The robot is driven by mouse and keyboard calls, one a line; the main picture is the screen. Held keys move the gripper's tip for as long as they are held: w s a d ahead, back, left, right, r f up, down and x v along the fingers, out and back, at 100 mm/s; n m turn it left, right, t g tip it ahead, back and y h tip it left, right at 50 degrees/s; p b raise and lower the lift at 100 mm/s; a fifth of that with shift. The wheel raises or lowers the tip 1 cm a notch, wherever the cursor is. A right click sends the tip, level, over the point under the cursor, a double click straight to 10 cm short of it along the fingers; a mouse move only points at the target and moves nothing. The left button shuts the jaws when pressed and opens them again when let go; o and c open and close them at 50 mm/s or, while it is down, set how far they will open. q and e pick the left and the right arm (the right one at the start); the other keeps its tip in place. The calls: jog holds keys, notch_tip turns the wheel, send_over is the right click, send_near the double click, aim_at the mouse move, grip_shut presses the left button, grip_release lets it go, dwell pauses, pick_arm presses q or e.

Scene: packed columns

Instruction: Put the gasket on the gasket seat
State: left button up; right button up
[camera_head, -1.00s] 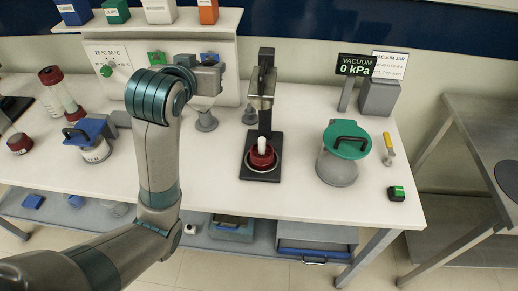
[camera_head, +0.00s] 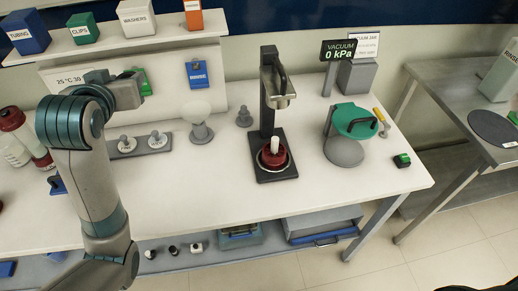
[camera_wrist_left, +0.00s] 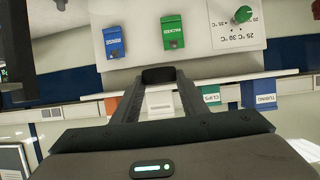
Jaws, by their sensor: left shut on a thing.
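My left gripper (camera_head: 139,82) is in front of the control panel, above the bench at the left in the head view. In the left wrist view its fingers (camera_wrist_left: 157,90) are closed on a small dark piece (camera_wrist_left: 158,75), which seems to be the gasket. Its full shape does not show, and I cannot make it out in the head view. I cannot tell surely which fixture is the gasket seat. My right gripper is out of view.
A white funnel-shaped piece (camera_head: 197,111) and a grey knob (camera_head: 244,118) stand behind. Labelled boxes (camera_head: 137,17) line the shelf. The front bench strip is largely clear.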

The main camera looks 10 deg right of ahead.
pick_arm(q)
jog(key=shift+d, duration=0.1)
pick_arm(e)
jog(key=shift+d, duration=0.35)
